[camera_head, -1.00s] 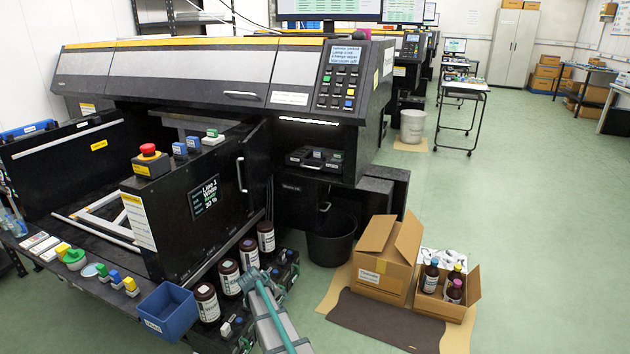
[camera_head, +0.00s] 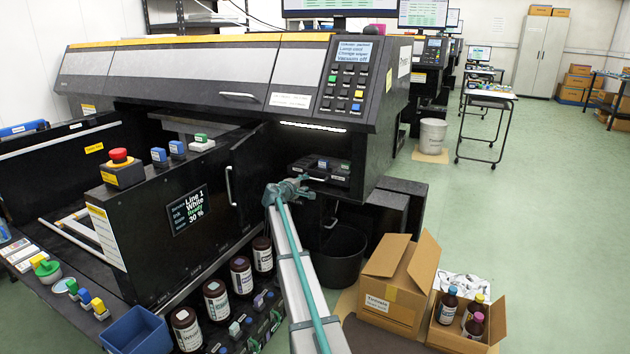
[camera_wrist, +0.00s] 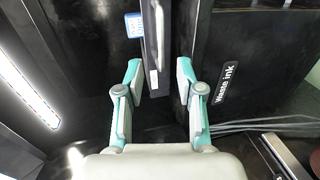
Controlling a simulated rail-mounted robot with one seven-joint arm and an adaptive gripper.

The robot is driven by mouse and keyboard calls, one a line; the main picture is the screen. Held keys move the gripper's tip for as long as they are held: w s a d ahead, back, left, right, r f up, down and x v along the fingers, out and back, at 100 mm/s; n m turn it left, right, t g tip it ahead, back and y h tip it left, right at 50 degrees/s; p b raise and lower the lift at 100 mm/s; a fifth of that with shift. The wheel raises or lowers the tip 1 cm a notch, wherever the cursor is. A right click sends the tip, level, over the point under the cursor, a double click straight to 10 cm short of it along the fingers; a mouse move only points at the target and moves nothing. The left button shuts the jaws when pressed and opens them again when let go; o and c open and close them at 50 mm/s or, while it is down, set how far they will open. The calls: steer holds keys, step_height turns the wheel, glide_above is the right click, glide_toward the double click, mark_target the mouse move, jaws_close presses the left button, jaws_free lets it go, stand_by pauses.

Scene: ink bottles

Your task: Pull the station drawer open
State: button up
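The station drawer (camera_head: 335,176) is a dark front in the lit recess of the black printer, below the light strip. My gripper (camera_head: 292,188) is in front of the recess, just left of the drawer, and partly covers it in the head view. In the wrist view my gripper (camera_wrist: 159,85) is open, with teal and grey fingers apart. A dark bar handle with a grey edge (camera_wrist: 154,60) extends into the gap between the fingertips. Neither finger clearly touches it; its exact depth is unclear. A small blue-and-white label (camera_wrist: 133,25) sits left of the handle.
A "Waste ink" panel (camera_wrist: 226,83) lies right of the fingers in the wrist view. The light strip (camera_wrist: 25,88) is at left.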

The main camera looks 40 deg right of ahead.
mark_target(314, 179)
steer(key=b+x, duration=0.1)
steer(key=x, duration=0.8)
steer(key=shift+w+d+f, duration=0.1)
steer(key=shift+w+d, duration=0.1)
steer(key=shift+d, duration=0.05)
jaws_close()
